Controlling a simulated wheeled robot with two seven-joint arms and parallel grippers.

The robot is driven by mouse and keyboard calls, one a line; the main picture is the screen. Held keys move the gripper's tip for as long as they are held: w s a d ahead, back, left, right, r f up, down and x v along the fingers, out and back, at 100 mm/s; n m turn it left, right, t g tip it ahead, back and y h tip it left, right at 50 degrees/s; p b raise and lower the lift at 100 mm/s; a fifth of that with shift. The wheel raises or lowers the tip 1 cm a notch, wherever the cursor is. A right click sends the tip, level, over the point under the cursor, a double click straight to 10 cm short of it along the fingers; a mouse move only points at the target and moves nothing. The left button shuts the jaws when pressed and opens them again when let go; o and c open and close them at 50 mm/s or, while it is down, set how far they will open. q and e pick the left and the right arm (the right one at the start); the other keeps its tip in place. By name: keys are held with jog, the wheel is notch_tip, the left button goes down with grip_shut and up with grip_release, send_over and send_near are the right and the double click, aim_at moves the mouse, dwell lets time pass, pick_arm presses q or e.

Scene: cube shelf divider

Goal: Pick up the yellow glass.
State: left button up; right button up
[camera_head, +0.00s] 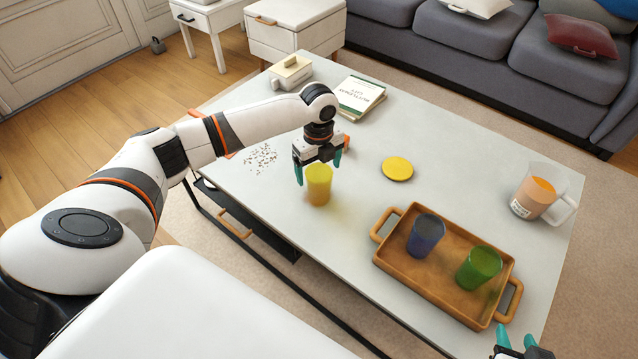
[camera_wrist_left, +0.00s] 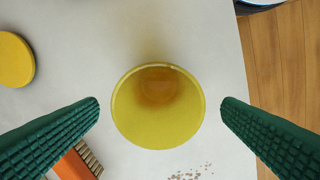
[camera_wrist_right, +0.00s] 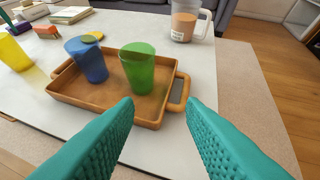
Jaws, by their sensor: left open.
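The yellow glass (camera_head: 319,185) stands upright on the light table, left of the tray. My left gripper (camera_head: 320,166) is right above it with its fingers pointing down. In the left wrist view the yellow glass (camera_wrist_left: 158,106) is seen from above, between the two open green fingers (camera_wrist_left: 160,108), with a gap on each side. My right gripper (camera_head: 522,340) is at the lower right of the head view, near the table's front edge. The right wrist view shows its fingers (camera_wrist_right: 160,112) apart with nothing between them; the yellow glass (camera_wrist_right: 14,53) shows at the far left there.
A wooden tray (camera_head: 408,277) holds a blue glass (camera_head: 425,236) and a green glass (camera_head: 478,268). A yellow coaster (camera_head: 397,168), a mug (camera_head: 540,194), a book (camera_head: 359,96) and crumbs (camera_head: 260,157) are on the table. An orange-handled brush (camera_wrist_left: 75,165) lies close to the yellow glass.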

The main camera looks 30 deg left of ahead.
aim_at(319, 180)
pick_arm(q)
notch_tip(319, 180, down, 5)
jog(key=shift+f+b, duration=0.1)
jog(key=shift+b, duration=1.1)
jog(key=shift+f, duration=0.15)
pick_arm(e)
jog(key=w+a+r+t+y, duration=0.2)
jog(key=w+r+t, duration=0.2)
jog(key=r+t, duration=0.3)
jog(key=shift+w+a+r, duration=0.35)
jog(key=shift+r, duration=0.55)
pick_arm(q)
jog(key=shift+c, duration=0.4)
jog(key=c, duration=1.1)
jog(key=shift+c, duration=0.2)
